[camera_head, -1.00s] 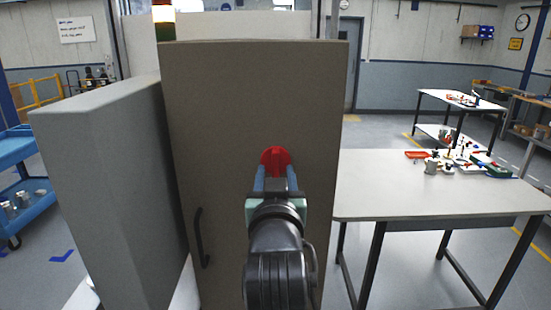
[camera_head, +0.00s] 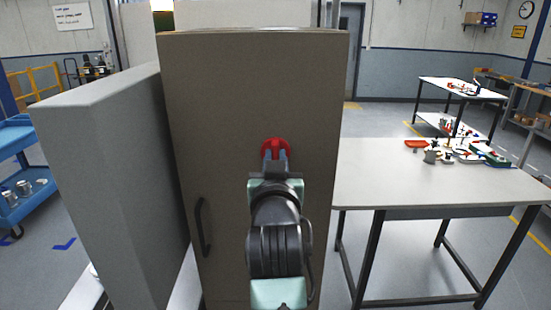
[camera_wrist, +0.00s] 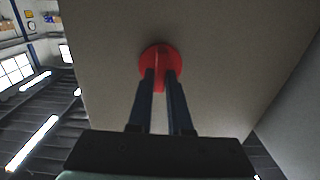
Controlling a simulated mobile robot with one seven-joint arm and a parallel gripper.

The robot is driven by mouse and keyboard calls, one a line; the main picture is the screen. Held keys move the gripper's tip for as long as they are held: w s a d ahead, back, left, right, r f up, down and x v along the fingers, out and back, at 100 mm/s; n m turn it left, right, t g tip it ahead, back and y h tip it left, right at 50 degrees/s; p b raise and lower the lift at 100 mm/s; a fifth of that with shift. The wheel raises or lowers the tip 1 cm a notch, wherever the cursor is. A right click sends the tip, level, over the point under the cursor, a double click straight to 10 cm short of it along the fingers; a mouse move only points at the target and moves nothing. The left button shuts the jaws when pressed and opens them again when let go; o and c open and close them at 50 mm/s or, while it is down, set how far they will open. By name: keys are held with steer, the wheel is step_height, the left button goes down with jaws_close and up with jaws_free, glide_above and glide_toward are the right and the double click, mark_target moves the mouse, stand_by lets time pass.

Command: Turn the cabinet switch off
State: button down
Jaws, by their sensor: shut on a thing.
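The cabinet (camera_head: 225,90) is a tall brown-grey box with a black vertical handle (camera_head: 202,228) low on the left of its front. A round red switch (camera_head: 275,143) sits on the front, right of centre, and also shows in the wrist view (camera_wrist: 160,53). My gripper (camera_head: 275,155) points at the front, with its two blue fingers at the switch. In the wrist view, my fingers (camera_wrist: 160,75) are shut on the switch's raised red grip. The fingers and wrist hide part of the switch in the head view.
A grey panel-like box (camera_head: 105,180) stands close on the cabinet's left. A white table (camera_head: 400,185) with small parts and a red tray (camera_head: 415,144) stands on the right. A blue cart (camera_head: 20,165) is at the far left.

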stand_by(0.4)
steer(key=n+b, duration=0.1)
steer(key=n, duration=0.3)
steer(key=shift+a+f+n, duration=0.1)
steer(key=shift+n, duration=0.3)
steer(key=n+b, duration=0.1)
steer(key=n, duration=0.3)
steer(key=shift+n+b, duration=0.3)
steer(key=n+b, duration=0.1)
steer(key=n, duration=0.3)
steer(key=shift+a+f, duration=0.1)
steer(key=shift+f, duration=0.05)
steer(key=shift+n+b, duration=0.3)
steer(key=shift+n, duration=2)
steer(key=c, duration=0.8)
jaws_free()
steer(key=shift+a, duration=0.1)
steer(key=shift+c, duration=0.2)
